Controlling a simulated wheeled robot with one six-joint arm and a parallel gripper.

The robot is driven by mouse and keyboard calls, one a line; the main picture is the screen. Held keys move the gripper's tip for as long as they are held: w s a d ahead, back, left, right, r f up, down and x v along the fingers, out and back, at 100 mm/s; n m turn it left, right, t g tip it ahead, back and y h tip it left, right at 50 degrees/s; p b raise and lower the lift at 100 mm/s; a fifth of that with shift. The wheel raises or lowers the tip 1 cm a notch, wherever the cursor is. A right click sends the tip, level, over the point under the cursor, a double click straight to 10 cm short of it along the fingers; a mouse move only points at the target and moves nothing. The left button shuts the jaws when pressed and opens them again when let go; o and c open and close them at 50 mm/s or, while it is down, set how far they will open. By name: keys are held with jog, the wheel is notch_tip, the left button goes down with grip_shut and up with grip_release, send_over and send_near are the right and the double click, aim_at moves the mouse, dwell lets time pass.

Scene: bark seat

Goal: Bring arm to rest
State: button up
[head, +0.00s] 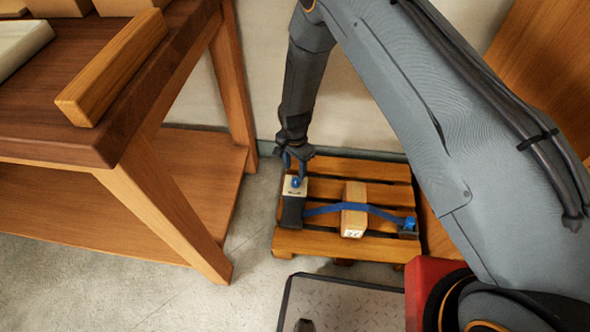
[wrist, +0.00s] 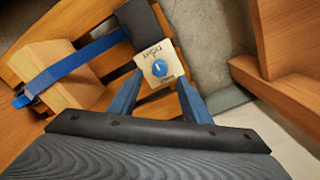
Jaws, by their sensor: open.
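My gripper (head: 297,158) points down at the left end of a low slatted wooden stand (head: 330,170). Its blue fingers are open in the wrist view (wrist: 158,78), on either side of a blue knob (wrist: 160,68). The knob, also in the head view (head: 296,182), sits on a pale labelled plate (wrist: 153,53) on a dark block (head: 292,213). I cannot tell whether the fingers touch it. My arm is stretched out and down from the right.
A blue strap (head: 325,209) runs over a wooden block (head: 354,196) to a dark fitting (head: 408,229) on the right. A wooden bench (head: 180,215) stands left, with a wooden bar (head: 112,68) on top. The wall is close behind the stand; bare floor (head: 190,295) lies in front.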

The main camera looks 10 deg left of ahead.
dwell(0.3)
jog(key=s+d+r+n, duration=0.1)
jog(key=d+r+n, duration=0.1)
jog(key=r, duration=0.9)
jog(key=s+d+r+n, duration=0.1)
jog(key=s+d+r, duration=0.15)
jog(key=r, duration=0.75)
jog(key=s+d+r+n, duration=0.1)
jog(key=d+r+n, duration=0.15)
jog(key=r, duration=0.85)
jog(key=s+d+r+n+p, duration=0.1)
jog(key=s+d+r+n, duration=0.1)
jog(key=s+d+r, duration=0.55)
jog(key=s+d+r+n, duration=0.3)
jog(key=s+d+r, duration=0.2)
jog(key=s+r, duration=0.5)
jog(key=s+d+r+m+p, duration=0.2)
jog(key=d+r+p, duration=0.8)
jog(key=p, duration=1)
jog(key=shift+s+d+r+m, duration=0.2)
jog(key=shift+s+d+m, duration=0.15)
jog(key=shift+m, duration=0.6)
jog(key=shift+c, duration=0.4)
